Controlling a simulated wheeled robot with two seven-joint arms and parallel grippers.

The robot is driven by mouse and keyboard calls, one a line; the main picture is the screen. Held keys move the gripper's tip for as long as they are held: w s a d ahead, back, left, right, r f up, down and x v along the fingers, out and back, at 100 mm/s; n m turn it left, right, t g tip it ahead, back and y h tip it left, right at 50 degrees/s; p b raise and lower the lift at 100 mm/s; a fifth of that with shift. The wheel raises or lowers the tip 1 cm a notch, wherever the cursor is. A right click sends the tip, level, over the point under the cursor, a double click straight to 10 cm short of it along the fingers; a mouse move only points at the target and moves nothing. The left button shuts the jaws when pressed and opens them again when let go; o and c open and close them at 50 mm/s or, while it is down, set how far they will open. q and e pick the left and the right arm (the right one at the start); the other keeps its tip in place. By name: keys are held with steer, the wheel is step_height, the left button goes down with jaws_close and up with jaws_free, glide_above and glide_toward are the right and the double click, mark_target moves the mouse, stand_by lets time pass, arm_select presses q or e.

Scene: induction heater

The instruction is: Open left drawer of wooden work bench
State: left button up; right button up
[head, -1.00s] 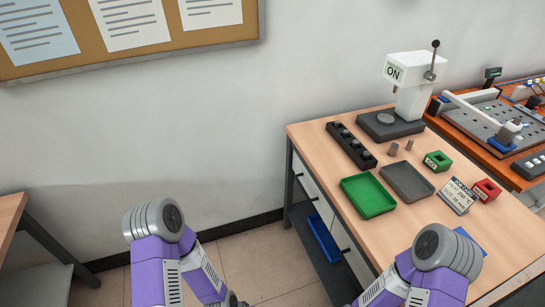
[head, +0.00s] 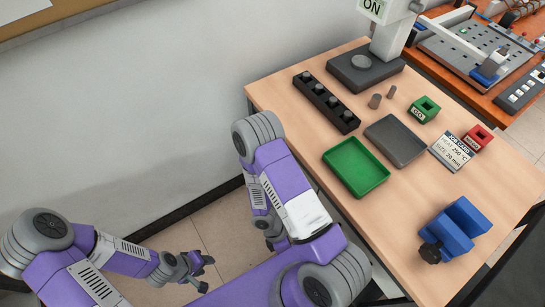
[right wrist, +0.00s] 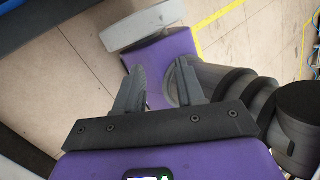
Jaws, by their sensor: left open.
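The wooden work bench (head: 295,128) stands at the right in the head view, with its light wood top in sight. Its drawer fronts are hidden behind my right arm, so I cannot tell how the left drawer stands. My left gripper (head: 197,271) is open and empty, low over the floor to the left of the bench. My right arm is bent in front of the bench's left side. In the right wrist view my right gripper (right wrist: 158,88) has its fingers apart with nothing between them.
The wall (head: 110,110) is behind. Floor is clear left of the bench.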

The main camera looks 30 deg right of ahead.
steer(key=w+d+n+t+h+b, duration=0.1)
steer(key=w+d+n+t+h, duration=0.4)
steer(key=w+d+n+h, duration=0.7)
steer(key=w+a+r+n+t+y, duration=0.2)
steer(key=w+r+n+t, duration=0.1)
steer(key=w+n+t, duration=0.4)
steer(key=w+a+r+n+t+y, duration=0.1)
steer(key=w+a+r+n+t, duration=0.15)
steer(key=w+n+t, duration=0.55)
steer(key=shift+n+g, duration=0.6)
steer(key=shift+g, duration=0.1)
steer(key=b+x, duration=0.1)
steer(key=x, duration=0.1)
steer(key=b+x, duration=0.1)
steer(key=x, duration=0.2)
steer(key=r+b+x, duration=0.1)
steer(key=x, duration=0.2)
steer(key=shift+r, duration=0.1)
jaws_close()
